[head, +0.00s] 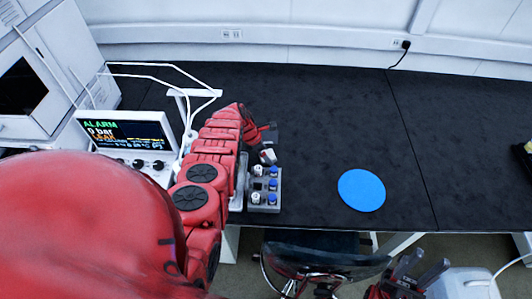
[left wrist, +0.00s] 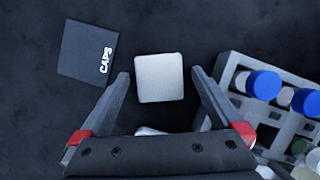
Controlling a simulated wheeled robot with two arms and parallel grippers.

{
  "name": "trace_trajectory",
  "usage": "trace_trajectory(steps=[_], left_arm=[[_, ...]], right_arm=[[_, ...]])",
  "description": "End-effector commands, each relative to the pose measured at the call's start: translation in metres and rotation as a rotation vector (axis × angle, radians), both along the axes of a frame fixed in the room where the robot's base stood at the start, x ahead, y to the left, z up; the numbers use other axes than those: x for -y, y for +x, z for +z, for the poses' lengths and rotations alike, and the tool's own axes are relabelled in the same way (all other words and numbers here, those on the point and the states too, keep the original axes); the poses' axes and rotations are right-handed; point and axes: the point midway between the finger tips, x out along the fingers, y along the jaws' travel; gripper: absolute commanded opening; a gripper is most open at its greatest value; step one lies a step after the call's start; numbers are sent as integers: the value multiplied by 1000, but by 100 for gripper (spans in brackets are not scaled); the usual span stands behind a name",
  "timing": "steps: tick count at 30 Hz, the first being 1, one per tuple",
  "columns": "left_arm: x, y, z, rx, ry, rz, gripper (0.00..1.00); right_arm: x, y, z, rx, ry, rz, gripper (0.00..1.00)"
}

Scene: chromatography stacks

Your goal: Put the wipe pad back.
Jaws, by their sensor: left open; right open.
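A pale grey square pad with rounded corners, which looks like the wipe pad (left wrist: 160,92), lies on the black bench in the left wrist view. My left gripper (left wrist: 160,72) is open, with its two fingers on either side of the pad and gaps between them and it. Whether the fingers are at the pad's height I cannot tell. My right gripper (head: 408,268) is open and empty, low at the front right, off the bench.
A grey rack (head: 273,208) with blue- and white-capped vials stands close to my left gripper. A dark square marked CAPS (left wrist: 88,50) lies left of the pad. An instrument reading ALARM (head: 128,135) stands left.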

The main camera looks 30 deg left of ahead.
Motion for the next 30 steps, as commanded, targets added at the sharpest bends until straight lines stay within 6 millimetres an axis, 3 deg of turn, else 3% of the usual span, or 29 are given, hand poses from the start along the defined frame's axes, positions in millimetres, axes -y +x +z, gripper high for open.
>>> trace_trajectory(steps=[9,30], left_arm=[[-8,-9,36,0,-2,3,100],[-30,-31,105,4,1,2,100]], right_arm=[[0,0,26,0,0,0,41],[0,0,5,0,0,0,41]])
